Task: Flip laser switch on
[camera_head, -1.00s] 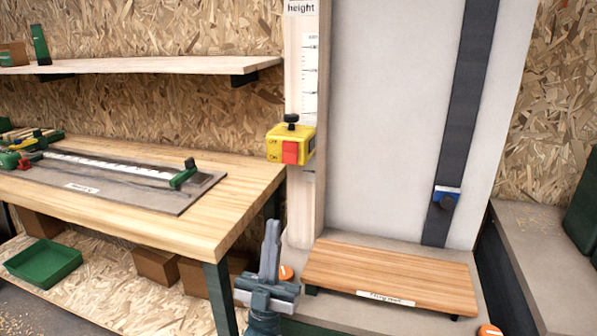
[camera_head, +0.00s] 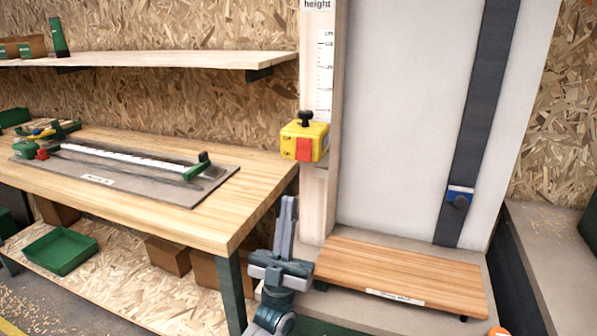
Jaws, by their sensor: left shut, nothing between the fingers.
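A yellow box (camera_head: 317,129) with a red switch (camera_head: 304,149) on its front and a black knob on top is mounted on the pale wooden post (camera_head: 316,195). OFF and ON labels are too small to read clearly. My left gripper (camera_head: 286,203) points upward, shut and empty, below and slightly left of the yellow box, apart from it. My right gripper is not in view.
A workbench (camera_head: 218,218) with a clamp rail on a grey board stands at left, its corner near my left gripper. A slatted wooden step (camera_head: 400,272) lies right of the gripper. A blue slider (camera_head: 459,196) sits on a dark vertical rail. A shelf (camera_head: 150,60) hangs above the bench.

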